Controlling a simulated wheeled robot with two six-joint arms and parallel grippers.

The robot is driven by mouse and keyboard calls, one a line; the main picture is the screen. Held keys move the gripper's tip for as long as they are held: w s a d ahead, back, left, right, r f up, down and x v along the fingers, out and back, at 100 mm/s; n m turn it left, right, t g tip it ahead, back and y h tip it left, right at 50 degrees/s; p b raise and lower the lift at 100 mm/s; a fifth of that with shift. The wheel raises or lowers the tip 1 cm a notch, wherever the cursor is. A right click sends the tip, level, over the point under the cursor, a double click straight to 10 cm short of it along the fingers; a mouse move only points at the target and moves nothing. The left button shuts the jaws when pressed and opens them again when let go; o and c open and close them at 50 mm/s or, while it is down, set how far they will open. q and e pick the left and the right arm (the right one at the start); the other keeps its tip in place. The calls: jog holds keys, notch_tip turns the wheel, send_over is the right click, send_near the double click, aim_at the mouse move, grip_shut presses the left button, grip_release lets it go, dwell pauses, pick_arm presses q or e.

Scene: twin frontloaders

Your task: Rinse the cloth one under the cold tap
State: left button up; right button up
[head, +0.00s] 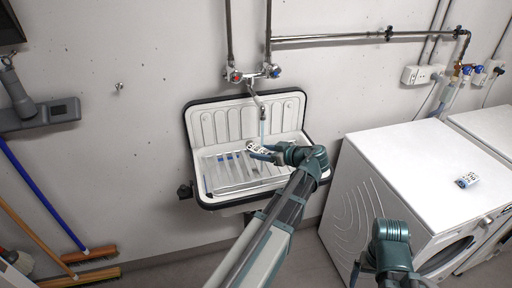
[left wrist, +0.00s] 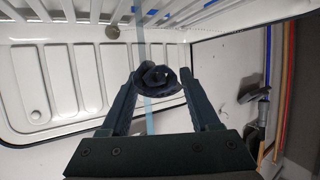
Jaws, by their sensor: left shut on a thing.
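The cloth is a dark rolled bundle (left wrist: 157,79) between my left gripper's fingers in the left wrist view. In the head view my left gripper (head: 262,150) is over the white sink (head: 213,120), shut on the bundle, which is mostly hidden; a white patch with dark marks (head: 256,147) shows there. The tap (head: 254,92) has a red handle at left and a blue handle at right (head: 274,71). A pale blue water stream (head: 263,128) falls from its spout; it lines up with the bundle, but contact is unclear. My right gripper (head: 375,272) is low in the head view, its fingers unclear.
White frontloaders (head: 408,150) stand to the right of the sink. A small white item with dark marks (head: 467,180) lies on top of the nearer one. Brooms (head: 92,253) lean at the left. Pipes (head: 335,38) run along the wall above.

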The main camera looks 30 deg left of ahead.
aim_at(265, 150)
pick_arm(q)
jog(key=shift+s+d+r, duration=0.25)
jog(key=shift+s+d, duration=0.85)
jog(key=shift+d, duration=0.2)
notch_tip(265, 150, up, 3)
jog(key=p, duration=0.3)
jog(key=shift+r+p, duration=0.15)
jog(key=shift+p, duration=0.15)
jog(key=shift+f, duration=0.2)
